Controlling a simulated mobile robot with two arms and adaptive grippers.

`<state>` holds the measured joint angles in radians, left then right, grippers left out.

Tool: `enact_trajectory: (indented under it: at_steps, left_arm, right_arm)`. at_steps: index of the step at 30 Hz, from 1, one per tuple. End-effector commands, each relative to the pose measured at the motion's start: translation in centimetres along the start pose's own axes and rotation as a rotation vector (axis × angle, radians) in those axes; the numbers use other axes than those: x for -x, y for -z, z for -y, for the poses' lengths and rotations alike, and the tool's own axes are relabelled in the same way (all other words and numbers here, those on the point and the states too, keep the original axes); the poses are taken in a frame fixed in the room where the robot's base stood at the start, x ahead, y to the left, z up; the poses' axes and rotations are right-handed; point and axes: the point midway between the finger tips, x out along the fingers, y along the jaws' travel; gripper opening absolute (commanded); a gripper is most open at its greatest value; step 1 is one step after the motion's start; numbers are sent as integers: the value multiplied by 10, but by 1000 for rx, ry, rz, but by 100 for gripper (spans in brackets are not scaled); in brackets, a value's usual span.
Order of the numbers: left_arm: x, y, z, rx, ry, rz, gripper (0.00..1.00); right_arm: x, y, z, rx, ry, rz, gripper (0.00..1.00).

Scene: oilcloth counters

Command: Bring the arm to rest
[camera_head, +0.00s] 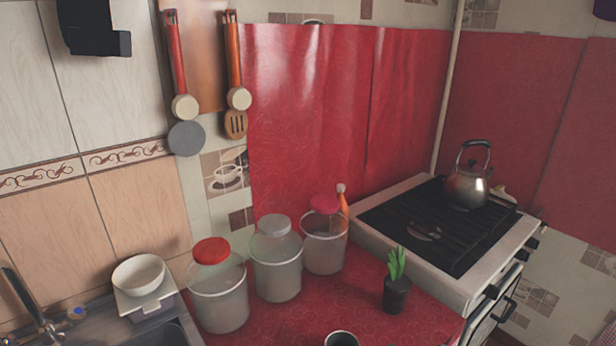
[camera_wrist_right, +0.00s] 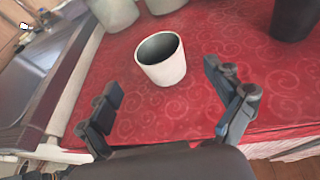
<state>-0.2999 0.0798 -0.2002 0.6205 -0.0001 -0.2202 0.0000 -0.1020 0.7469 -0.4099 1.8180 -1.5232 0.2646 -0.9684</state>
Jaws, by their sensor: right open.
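My right gripper (camera_wrist_right: 163,88) shows in the right wrist view with its two fingers spread apart and nothing between them. A pale cup (camera_wrist_right: 162,68) stands upright on the red cloth just beyond the fingertips, apart from them. The cup's rim also shows at the bottom edge of the head view (camera_head: 341,339). Neither of my grippers shows in the head view.
Three lidded jars (camera_head: 219,298) (camera_head: 276,270) (camera_head: 325,246) stand behind the cup on the red counter (camera_head: 280,322). A potted plant (camera_head: 396,283) stands right, near the stove (camera_head: 450,245) with a kettle (camera_head: 467,187). A white bowl (camera_head: 138,274) sits by the sink.

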Motion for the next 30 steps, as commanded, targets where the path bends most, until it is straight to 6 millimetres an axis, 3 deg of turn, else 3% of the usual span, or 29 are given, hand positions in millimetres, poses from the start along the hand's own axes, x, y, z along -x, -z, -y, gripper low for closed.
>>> enact_trajectory:
  at_steps: [3,6,10,14,17,21,27,28,30]
  left_arm:
    - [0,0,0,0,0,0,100]
    - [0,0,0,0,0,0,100]
    - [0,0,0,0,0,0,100]
    - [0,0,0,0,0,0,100]
    - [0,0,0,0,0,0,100]
    - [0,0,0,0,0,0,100]
    - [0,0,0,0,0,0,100]
    - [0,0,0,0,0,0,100]
    - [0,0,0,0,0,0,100]
  right_arm:
    - [1,-40,-4,-295,87,189,92]
    - [15,-70,8,-655,198,380,92]
    - [46,-75,32,-1150,360,591,92]
    - [79,-44,42,-1641,545,749,92]
    - [103,-6,32,-2004,710,829,92]
    - [127,41,-2,-2402,941,873,92]
    - [149,78,-60,-2752,1222,845,92]
    - [152,81,-69,2733,-1235,-817,92]
    - [158,88,-89,2634,-1240,-741,92]
